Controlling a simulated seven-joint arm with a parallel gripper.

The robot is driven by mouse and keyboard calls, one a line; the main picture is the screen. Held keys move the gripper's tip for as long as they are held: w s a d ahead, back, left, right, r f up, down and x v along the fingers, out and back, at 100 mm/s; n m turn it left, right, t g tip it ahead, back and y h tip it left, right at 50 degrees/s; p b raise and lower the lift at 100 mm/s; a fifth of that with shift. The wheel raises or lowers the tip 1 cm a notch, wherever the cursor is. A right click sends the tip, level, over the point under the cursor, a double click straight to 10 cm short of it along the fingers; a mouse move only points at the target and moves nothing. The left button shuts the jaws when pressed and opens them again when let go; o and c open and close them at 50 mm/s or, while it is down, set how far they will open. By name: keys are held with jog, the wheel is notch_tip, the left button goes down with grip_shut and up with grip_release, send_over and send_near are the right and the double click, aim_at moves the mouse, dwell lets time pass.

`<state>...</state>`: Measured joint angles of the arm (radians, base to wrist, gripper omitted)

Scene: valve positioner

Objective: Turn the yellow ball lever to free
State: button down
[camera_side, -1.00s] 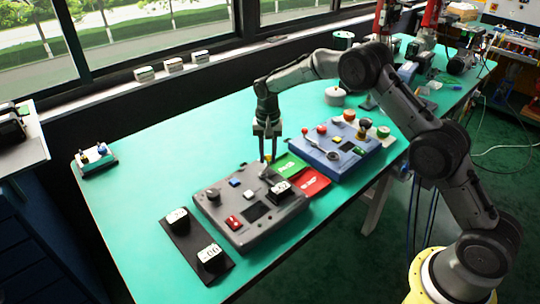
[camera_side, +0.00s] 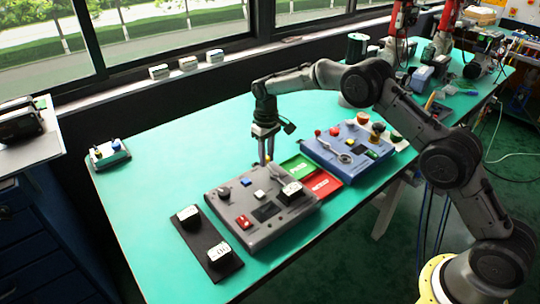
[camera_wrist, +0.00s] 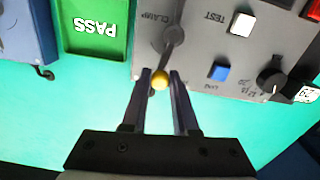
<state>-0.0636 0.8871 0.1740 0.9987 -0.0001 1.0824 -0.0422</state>
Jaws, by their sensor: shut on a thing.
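The yellow ball (camera_wrist: 159,80) is the end of a short grey lever (camera_wrist: 173,42) on the grey control box (camera_wrist: 205,70). The lever runs from its round pivot beside the word CLAMP toward the box edge nearest my gripper. My gripper (camera_wrist: 162,76) has its two dark fingers on either side of the ball and is shut on it. In the side view, my gripper (camera_side: 266,159) points down at the back edge of the grey box (camera_side: 265,228). The fingers largely hide the ball there. I cannot read a "free" mark.
The grey box also carries a blue button (camera_wrist: 220,70), a white button (camera_wrist: 242,24) and a black knob (camera_wrist: 271,75). A green PASS tray (camera_wrist: 95,44) and a red tray (camera_side: 322,185) lie beside it, then a blue box (camera_side: 350,150). Bare green table lies behind the grey box.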

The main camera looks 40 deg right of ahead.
jog(key=shift+a+n, duration=0.45)
jog(key=shift+n, duration=0.45)
jog(key=shift+r, duration=0.1)
jog(key=c, duration=0.7)
grip_release()
notch_tip(320, 180, up, 14)
jog(key=shift+f, duration=0.15)
